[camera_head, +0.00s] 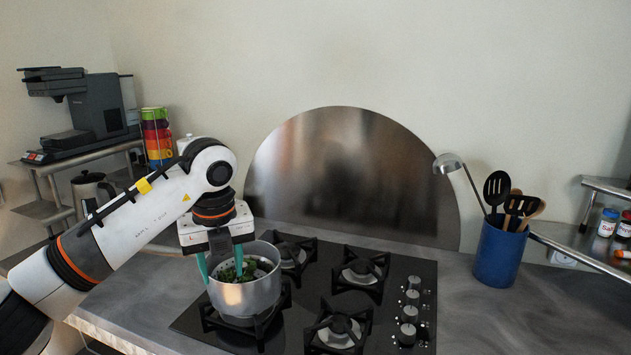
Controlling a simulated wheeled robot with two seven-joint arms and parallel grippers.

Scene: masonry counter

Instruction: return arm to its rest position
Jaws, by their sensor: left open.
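My left arm comes in from the left and reaches over the counter. My left gripper (221,264) points down at the back left rim of a metal pot (246,297). Its teal fingers are apart, and one overlaps the pot's left side in the picture. I cannot tell whether they touch the pot. The pot stands on the front left burner of the black hob (400,262) and has green leafy food (233,272) in it. My right gripper does not show.
A blue utensil holder (498,254) with a ladle and spatulas stands right of the hob. Spice jars (607,222) sit on a right shelf. A coffee machine (95,110), stacked coloured cups (157,140) and a kettle (90,190) are at left. Counter front right is clear.

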